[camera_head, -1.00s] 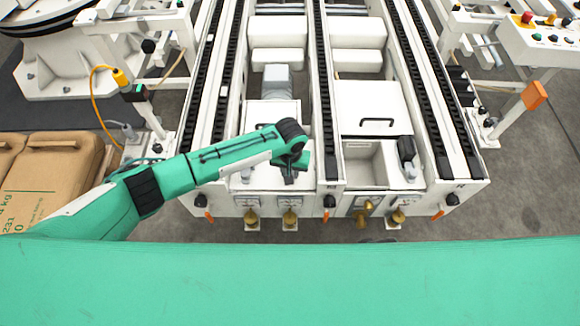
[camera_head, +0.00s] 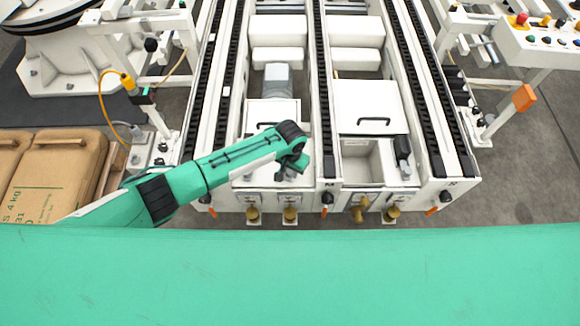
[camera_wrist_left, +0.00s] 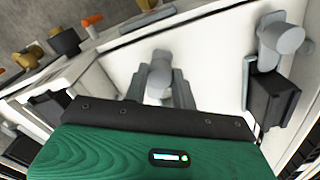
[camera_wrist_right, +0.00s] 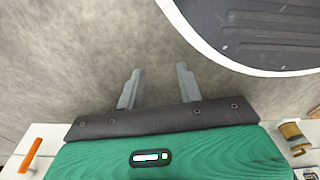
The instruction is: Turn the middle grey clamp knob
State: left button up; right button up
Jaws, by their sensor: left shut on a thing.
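In the left wrist view, a grey clamp knob (camera_wrist_left: 160,70) with a rounded end stands between the two grey fingers of my left gripper (camera_wrist_left: 158,88). The gripper is shut on this knob. My right gripper (camera_wrist_right: 158,88) is open and empty above grey floor.
Black conveyor tracks (camera_head: 324,100) run along the white frame beside the bays. Brass-coloured fittings (camera_head: 290,214) and orange levers line the front edge. A handled white lid (camera_head: 372,105) covers part of the right bay. Brown sacks (camera_head: 55,170) lie at left.

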aim_at(290, 171)
pick_arm(q)
jog(key=m+p, duration=0.2)
jog(key=m, duration=0.3)
jog(key=shift+r, duration=0.1)
jog(key=shift+m, duration=0.5)
jog(key=m+p, duration=0.1)
jog(key=m, duration=0.5)
pick_arm(e)
jog(key=s+d+f, duration=0.2)
jog(key=s+f, duration=0.2)
jog(key=s, duration=0.2)
jog(key=shift+s, duration=0.4)
jog(key=shift+d, duration=0.1)
pick_arm(q)
jog(key=o, duration=1)
notch_tip(290, 171, up, 14)
jog(key=p, duration=0.1)
pick_arm(e)
jog(key=shift+s, duration=0.45)
